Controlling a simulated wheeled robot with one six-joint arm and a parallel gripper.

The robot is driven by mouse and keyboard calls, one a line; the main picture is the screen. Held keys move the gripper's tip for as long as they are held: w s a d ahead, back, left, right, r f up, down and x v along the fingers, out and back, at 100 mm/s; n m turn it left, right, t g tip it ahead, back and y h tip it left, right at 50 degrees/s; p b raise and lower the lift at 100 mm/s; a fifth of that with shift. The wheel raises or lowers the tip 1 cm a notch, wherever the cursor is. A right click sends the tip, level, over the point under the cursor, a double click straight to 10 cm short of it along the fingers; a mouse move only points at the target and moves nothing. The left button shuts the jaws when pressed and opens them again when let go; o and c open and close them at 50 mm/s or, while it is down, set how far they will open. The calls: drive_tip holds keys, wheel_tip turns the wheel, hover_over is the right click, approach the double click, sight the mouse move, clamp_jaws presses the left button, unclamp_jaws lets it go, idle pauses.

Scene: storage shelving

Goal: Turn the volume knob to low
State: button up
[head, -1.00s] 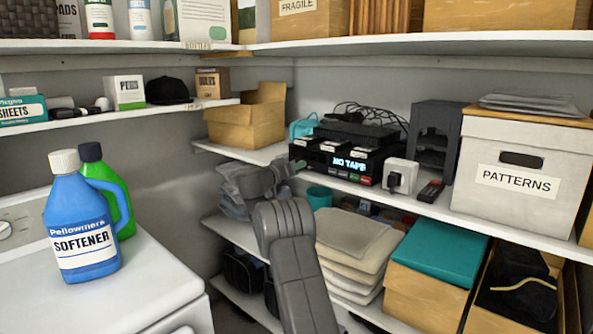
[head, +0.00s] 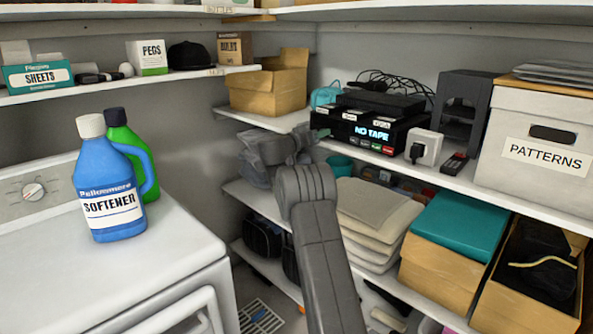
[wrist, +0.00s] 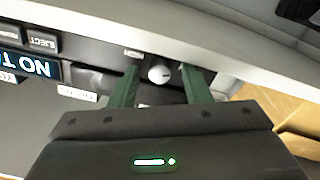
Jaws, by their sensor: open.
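The small pale round volume knob (wrist: 159,74) sits on the front of a black tape deck (wrist: 100,78), which appears upside down in the wrist view. My gripper (wrist: 158,70) is open, its two green fingers on either side of the knob with a small gap at each side. The knob's pointer is too small to read. In the head view the deck (head: 362,131) stands on the middle shelf with a lit "NO TAPE" display. There my gripper (head: 318,134) is at the deck's left end, and I cannot make out the knob.
A white plug adapter (head: 427,148) and a dark remote (head: 455,164) lie right of the deck. An open cardboard box (head: 268,92) stands left of it. A pale shelf edge (wrist: 120,30) runs close to the fingertips. Folded cloths (head: 375,215) lie below.

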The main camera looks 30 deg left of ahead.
drive_tip(key=m+p, duration=0.2)
drive_tip(key=p, duration=0.1)
drive_tip(key=m+p, duration=0.1)
drive_tip(key=p, duration=0.1)
drive_tip(key=m+p, duration=0.2)
drive_tip(key=p, duration=0.1)
drive_tip(key=shift+r+m+p, duration=0.3)
drive_tip(key=shift+r, duration=0.05)
drive_tip(key=m+p, duration=0.1)
drive_tip(key=p, duration=0.4)
